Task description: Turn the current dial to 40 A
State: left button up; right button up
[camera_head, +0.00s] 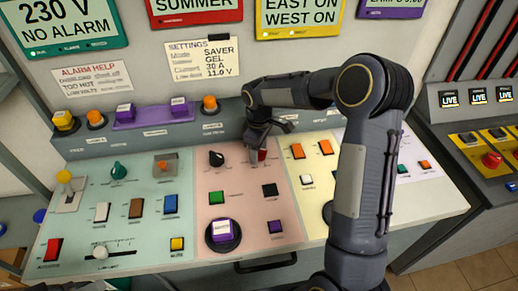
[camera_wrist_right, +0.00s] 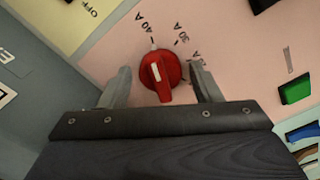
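The current dial (camera_wrist_right: 158,72) is a round red knob with a white line, on a pink panel. In the right wrist view its white line points up and slightly left, toward the 40 A mark (camera_wrist_right: 140,27). The 30 A mark (camera_wrist_right: 184,33) is to the right of that. My right gripper (camera_wrist_right: 163,82) is open, with one finger on each side of the dial and a visible gap to both. In the head view the right gripper (camera_head: 258,143) hangs over the dial (camera_head: 262,156) and partly hides it. My left gripper is not in view.
A black knob (camera_head: 216,158) is left of the dial. Orange switches (camera_head: 297,151) lie to the right. A wall note (camera_head: 201,62) reads current 30 A.

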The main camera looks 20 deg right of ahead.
jog(key=shift+o, duration=0.2)
notch_tip(320, 180, up, 8)
jog(key=shift+f+b, duration=0.1)
jog(key=shift+b, duration=0.25)
dwell(0.5)
jog(key=s+r+m+t+y, duration=0.2)
jog(key=s+r+m, duration=0.35)
jog(key=s, duration=0.75)
jog(key=s+a+f+m+t+y, duration=0.1)
jog(key=s+a+m, duration=0.1)
jog(key=s, duration=0.5)
jog(key=s+a+f+m+t, duration=0.1)
jog(key=s+a+m+t, duration=0.1)
jog(key=s, duration=0.6)
jog(key=shift+s+m+t+y, duration=0.2)
jog(key=shift+m+t+y, duration=0.1)
jog(key=shift+m+y, duration=0.15)
